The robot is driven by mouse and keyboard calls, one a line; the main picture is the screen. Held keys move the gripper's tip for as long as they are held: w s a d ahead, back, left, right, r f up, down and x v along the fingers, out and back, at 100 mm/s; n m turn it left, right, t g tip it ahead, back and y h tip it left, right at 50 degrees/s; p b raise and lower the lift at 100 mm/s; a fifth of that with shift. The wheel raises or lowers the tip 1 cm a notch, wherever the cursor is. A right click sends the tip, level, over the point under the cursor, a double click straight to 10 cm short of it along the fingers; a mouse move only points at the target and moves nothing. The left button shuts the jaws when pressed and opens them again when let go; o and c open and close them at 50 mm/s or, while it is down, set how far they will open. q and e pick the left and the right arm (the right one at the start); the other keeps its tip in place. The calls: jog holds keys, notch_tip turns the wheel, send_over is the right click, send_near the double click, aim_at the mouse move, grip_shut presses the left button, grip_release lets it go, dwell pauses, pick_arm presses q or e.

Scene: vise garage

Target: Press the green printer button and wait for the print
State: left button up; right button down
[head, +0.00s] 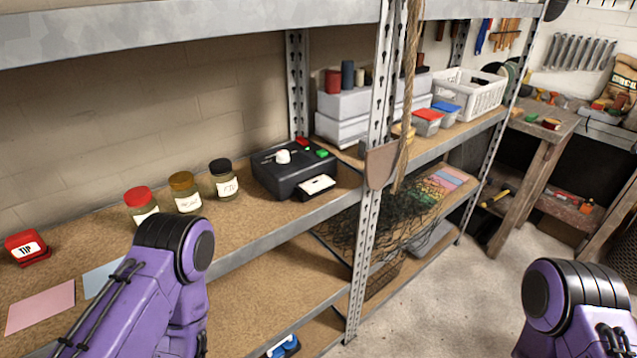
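The printer (283,173) is a dark box on the middle shelf, left of the metal post. A green button (322,153) and a red button (302,142) are on its top, with a white knob-like piece (283,156). A white label or paper (317,184) shows at its front. My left arm comes up at the lower left and my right arm at the lower right, both purple with black joints. Neither gripper can be seen, and nothing of mine touches the printer.
Three labelled jars (185,192) stand left of the printer. A red "TIP" holder (27,248) and pink card (41,307) lie farther left. The floor (440,290) at right is clear.

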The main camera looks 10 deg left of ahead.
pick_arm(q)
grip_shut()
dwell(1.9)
